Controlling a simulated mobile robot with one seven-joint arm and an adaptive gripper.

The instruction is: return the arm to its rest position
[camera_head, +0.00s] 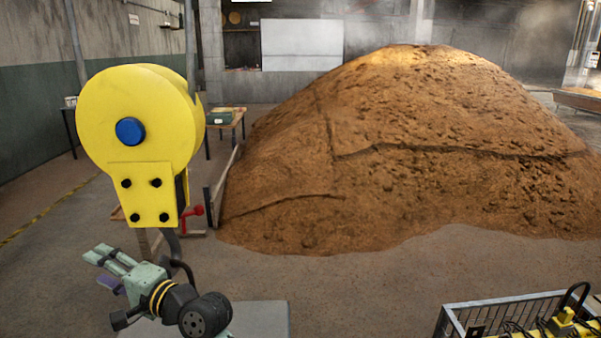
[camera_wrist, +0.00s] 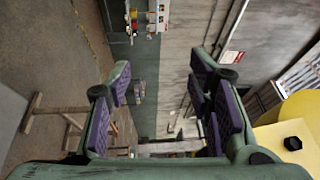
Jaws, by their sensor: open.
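My gripper (camera_head: 98,266) is at the lower left of the head view, low and in front of the brown heap, pointing left. Its fingers are pale green with purple pads. In the wrist view my gripper (camera_wrist: 160,82) has its fingers spread wide apart, with nothing between the pads. Beyond them show the floor, a wall and a wooden stand, none seen touching the fingers.
A large brown grain heap (camera_head: 420,150) fills the middle and right. A wire crate (camera_head: 505,301) with yellow and black items stands at the lower right. A small table (camera_head: 228,122) bears a green box behind. A wooden stand (camera_wrist: 55,112) shows in the wrist view.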

